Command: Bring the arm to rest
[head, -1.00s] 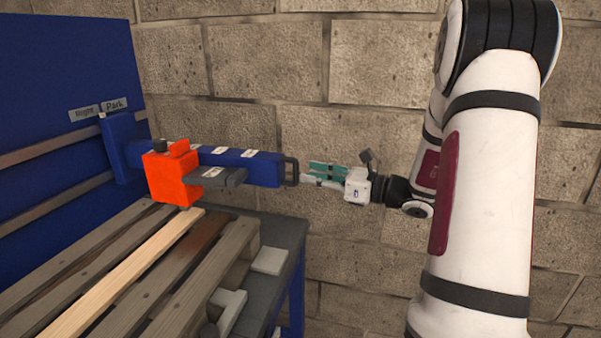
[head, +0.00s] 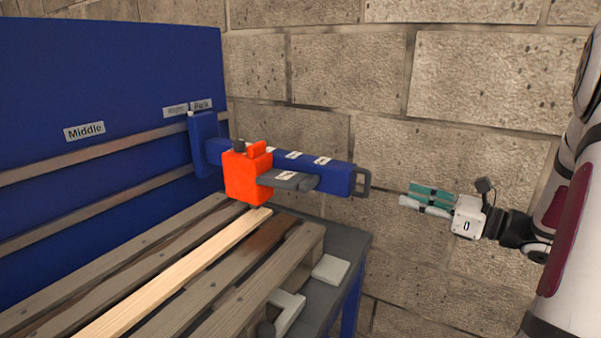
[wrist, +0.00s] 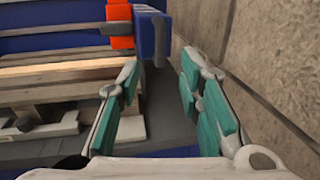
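My gripper (head: 405,194) hangs in free air to the right of the blue gantry beam (head: 335,178), with a clear gap between its fingertips and the dark handle (head: 361,183) on the beam's end. In the wrist view my gripper (wrist: 158,70) has its two teal-padded fingers spread apart with nothing between them. The handle (wrist: 158,54) shows beyond the fingertips there. The orange carriage (head: 247,174) sits on the beam, near the "Right" and "Park" labels (head: 189,108) on the blue panel.
A slatted wooden pallet (head: 170,274) lies on a dark table (head: 345,240) below the beam. A pale block (head: 331,269) lies at the table's right side. A stone block wall (head: 480,90) stands behind my arm. The space around my gripper is clear.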

